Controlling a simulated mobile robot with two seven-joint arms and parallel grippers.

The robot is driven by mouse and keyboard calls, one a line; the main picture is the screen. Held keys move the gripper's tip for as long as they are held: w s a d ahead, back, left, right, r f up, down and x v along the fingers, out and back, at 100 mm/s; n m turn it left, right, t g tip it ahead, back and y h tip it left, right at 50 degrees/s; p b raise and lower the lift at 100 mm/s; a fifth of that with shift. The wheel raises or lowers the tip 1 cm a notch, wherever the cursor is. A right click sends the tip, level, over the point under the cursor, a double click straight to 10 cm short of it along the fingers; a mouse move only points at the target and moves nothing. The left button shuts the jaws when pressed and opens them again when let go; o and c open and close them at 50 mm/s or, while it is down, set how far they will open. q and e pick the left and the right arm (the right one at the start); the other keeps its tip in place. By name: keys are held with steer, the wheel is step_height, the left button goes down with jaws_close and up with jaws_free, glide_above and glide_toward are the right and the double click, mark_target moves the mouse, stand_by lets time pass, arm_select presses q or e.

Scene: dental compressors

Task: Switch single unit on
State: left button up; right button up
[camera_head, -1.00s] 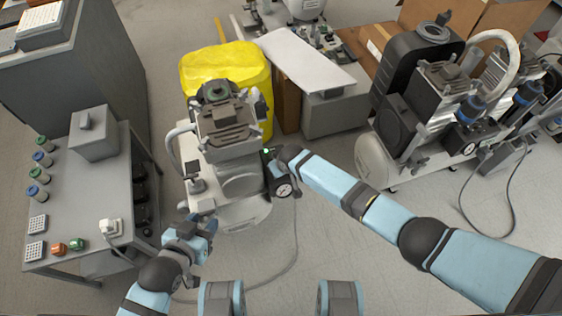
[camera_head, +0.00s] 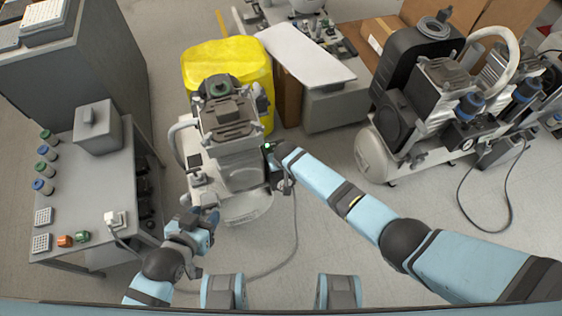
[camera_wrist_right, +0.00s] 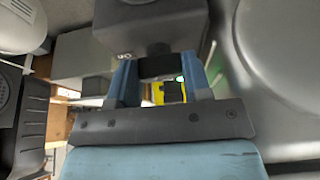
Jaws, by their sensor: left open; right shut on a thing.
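The single compressor unit (camera_head: 232,165) stands upright on the floor at centre in the head view. A small green light (camera_head: 268,146) glows on its right side; it also shows in the right wrist view (camera_wrist_right: 180,78). My right gripper (camera_head: 274,157) is at that side, beside the light. In the right wrist view its fingers (camera_wrist_right: 160,80) are shut on a dark switch part (camera_wrist_right: 157,67) under a grey box. The part is mostly hidden in the head view. My left gripper (camera_head: 207,219) is open and empty near the unit's lower left front.
A grey bench (camera_head: 85,205) with jars and a plugged-in white plug (camera_head: 113,218) stands at left. A yellow bin (camera_head: 228,62) is behind the unit. A larger compressor (camera_head: 420,110) stands at right. A cable (camera_head: 290,240) lies on the floor, which is open at front right.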

mark_target(282, 172)
steer(key=o, duration=0.9)
steer(key=shift+r, duration=0.25)
steer(key=p+v, duration=0.2)
steer(key=v, duration=0.2)
steer(key=shift+s+r, duration=0.1)
steer(key=shift+r, duration=0.1)
arm_select(q)
steer(key=r+p, duration=0.1)
steer(key=p, duration=0.1)
steer(key=shift+s+a+r+n+p, duration=0.1)
steer(key=shift+a+r+n+p, duration=0.05)
steer(key=shift+r+n+p, duration=0.2)
arm_select(e)
steer(key=v, duration=0.9)
steer(key=shift+d+f, duration=0.1)
arm_select(q)
steer(key=shift+a+r, duration=0.1)
steer(key=shift+a, duration=0.1)
